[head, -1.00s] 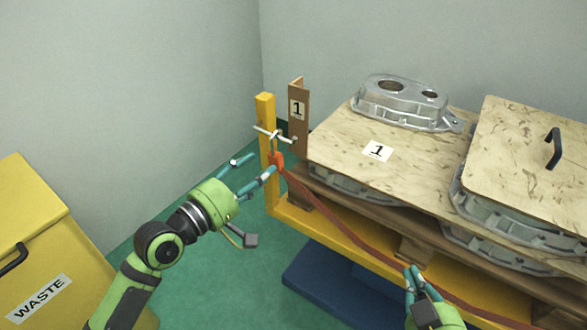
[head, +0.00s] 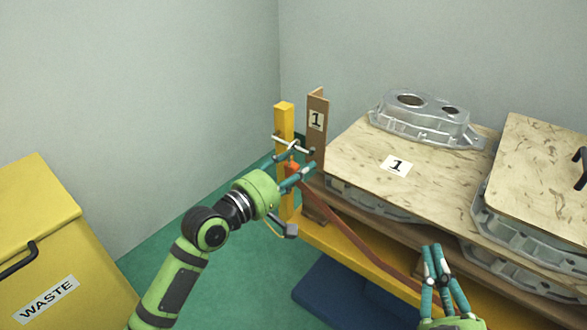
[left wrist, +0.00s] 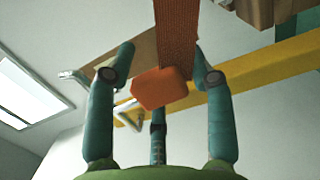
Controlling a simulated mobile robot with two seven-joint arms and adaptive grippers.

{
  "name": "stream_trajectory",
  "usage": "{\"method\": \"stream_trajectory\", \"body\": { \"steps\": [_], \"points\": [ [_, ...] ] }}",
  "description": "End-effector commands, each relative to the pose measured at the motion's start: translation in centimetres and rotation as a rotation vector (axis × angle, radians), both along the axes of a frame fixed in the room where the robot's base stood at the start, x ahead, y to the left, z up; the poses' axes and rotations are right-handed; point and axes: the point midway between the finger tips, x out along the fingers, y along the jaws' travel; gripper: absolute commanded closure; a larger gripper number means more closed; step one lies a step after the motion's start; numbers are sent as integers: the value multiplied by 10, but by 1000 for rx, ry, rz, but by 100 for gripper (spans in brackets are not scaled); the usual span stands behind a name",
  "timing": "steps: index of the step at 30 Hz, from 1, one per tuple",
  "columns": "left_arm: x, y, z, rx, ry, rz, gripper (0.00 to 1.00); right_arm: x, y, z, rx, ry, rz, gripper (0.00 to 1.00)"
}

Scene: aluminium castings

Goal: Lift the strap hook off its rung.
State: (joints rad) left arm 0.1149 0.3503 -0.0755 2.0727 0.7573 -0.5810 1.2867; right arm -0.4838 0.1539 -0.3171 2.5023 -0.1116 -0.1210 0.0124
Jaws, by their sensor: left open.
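The strap hook has an orange block (head: 291,169) at the end of a red-brown strap (head: 345,228). Its dark upper part (head: 297,146) is at the pale rung (head: 279,138) on the yellow post (head: 284,112). My left gripper (head: 296,165) is open at the orange block, fingers on either side. In the left wrist view the orange block (left wrist: 160,88) lies between the spread fingers (left wrist: 160,62), with the strap (left wrist: 177,30) running up. Whether they touch it is unclear. My right gripper (head: 434,249) is near the front of the pallet, apart from the hook.
A brown corner board (head: 317,135) marked 1 stands just right of the post. A wooden sheet (head: 440,165) with a casting (head: 425,118) on top is behind. A yellow waste bin (head: 40,215) is at left. Green floor is clear between bin and post.

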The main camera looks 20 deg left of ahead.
Motion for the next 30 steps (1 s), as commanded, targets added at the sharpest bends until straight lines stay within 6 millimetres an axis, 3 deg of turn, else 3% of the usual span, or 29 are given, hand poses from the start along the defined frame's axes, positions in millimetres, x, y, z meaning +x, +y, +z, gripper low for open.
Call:
{"method": "stream_trajectory", "body": {
  "steps": [2,5,6,21,30],
  "points": [
    [0,0,0,0,0,0,46,0,0,0,0,1,0,100],
    [0,0,0,0,0,0,82,0,0,0,-1,2,0,100],
    [0,0,0,0,0,0,98,0,0,0,-1,2,0,100],
    [0,0,3,-1,-3,0,100,1,0,-2,-5,21,-2,100],
    [2,-1,9,-1,-3,1,100,12,-12,-45,-64,238,-43,100]
  ]
}}
